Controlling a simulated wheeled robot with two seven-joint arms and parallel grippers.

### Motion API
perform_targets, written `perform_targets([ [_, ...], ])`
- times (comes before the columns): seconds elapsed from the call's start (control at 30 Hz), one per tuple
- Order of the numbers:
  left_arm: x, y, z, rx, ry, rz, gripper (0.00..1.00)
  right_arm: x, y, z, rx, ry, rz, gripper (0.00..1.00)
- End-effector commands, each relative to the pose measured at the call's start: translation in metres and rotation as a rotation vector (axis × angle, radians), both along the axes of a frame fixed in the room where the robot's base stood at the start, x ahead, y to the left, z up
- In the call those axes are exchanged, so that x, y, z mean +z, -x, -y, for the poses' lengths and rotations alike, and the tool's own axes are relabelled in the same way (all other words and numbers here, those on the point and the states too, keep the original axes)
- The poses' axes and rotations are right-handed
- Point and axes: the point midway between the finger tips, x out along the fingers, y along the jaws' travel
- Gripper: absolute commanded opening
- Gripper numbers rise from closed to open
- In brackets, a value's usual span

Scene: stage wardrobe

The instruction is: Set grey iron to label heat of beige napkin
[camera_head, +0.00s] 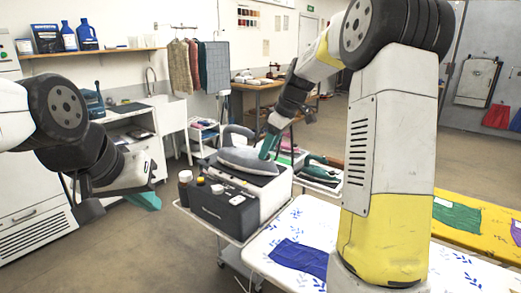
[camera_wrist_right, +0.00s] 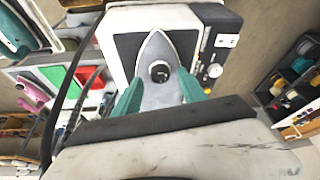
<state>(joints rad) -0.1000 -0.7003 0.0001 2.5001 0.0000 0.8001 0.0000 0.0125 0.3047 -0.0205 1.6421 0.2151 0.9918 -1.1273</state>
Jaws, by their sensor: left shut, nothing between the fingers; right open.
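The grey iron (camera_head: 247,158) rests on the dark top of a boxy station (camera_head: 229,207). In the right wrist view the iron (camera_wrist_right: 159,50) points its tip away and shows a round black dial (camera_wrist_right: 159,72); its setting is too small to read. My right gripper (camera_head: 268,146) is at the iron; in its wrist view the teal fingers (camera_wrist_right: 161,92) are open, one on each side of the iron around the dial. I cannot tell whether they touch it. My left gripper (camera_head: 147,201) is shut and empty, off to the left. I cannot make out a beige napkin or its label.
A blue cloth (camera_head: 299,257) lies on the patterned ironing board (camera_head: 273,259). A green cloth (camera_head: 457,216) lies on a yellow table (camera_head: 479,240). Small bottles (camera_head: 185,184) stand at the station's left edge. A teal iron (camera_head: 318,171) sits behind the station. Floor at left is clear.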

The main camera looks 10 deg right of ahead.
Motion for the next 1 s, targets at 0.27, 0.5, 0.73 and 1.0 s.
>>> perform_targets([
  [0.27, 0.0000, 0.0000, 0.0000, 0.000, 0.000, 0.000, 0.00, -0.0079, -0.0014, -0.0026, 0.000, 0.000, 0.000, 0.49],
  [0.5, 0.0001, -0.0001, 0.0000, 0.000, 0.000, 0.000, 0.00, -0.0074, -0.0013, -0.0027, 0.000, 0.000, 0.000, 0.22],
  [0.73, 0.0000, -0.0001, 0.0000, 0.000, 0.000, 0.000, 0.00, -0.0072, -0.0014, -0.0026, -0.001, 0.000, 0.000, 0.00],
  [1.0, 0.0001, -0.0001, 0.0000, 0.000, 0.000, 0.000, 0.00, -0.0065, -0.0008, -0.0031, -0.046, -0.001, 0.001, 0.00],
])
